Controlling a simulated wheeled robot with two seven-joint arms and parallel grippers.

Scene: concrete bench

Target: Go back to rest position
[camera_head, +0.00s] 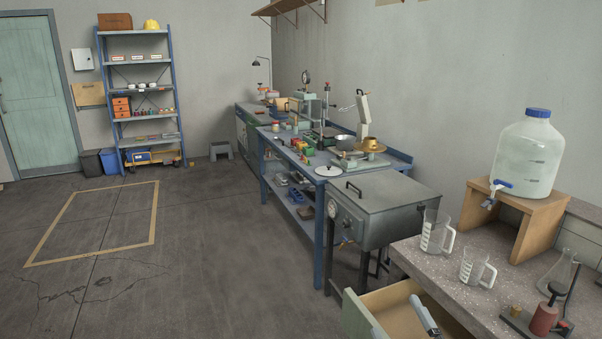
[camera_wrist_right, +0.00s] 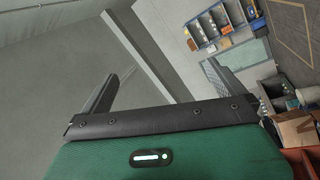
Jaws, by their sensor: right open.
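My right gripper (camera_wrist_right: 160,72) shows in the wrist view with its two dark fingers spread wide apart and nothing between them. Its green body fills the bottom of that view. My left gripper is not in view.
An open wooden drawer (camera_head: 398,310) juts out below the speckled bench (camera_head: 450,270). Two measuring jugs, the nearer one (camera_head: 478,268), and a large water bottle (camera_head: 527,160) on a wooden stand are close by. The floor (camera_head: 200,260) at left is clear.

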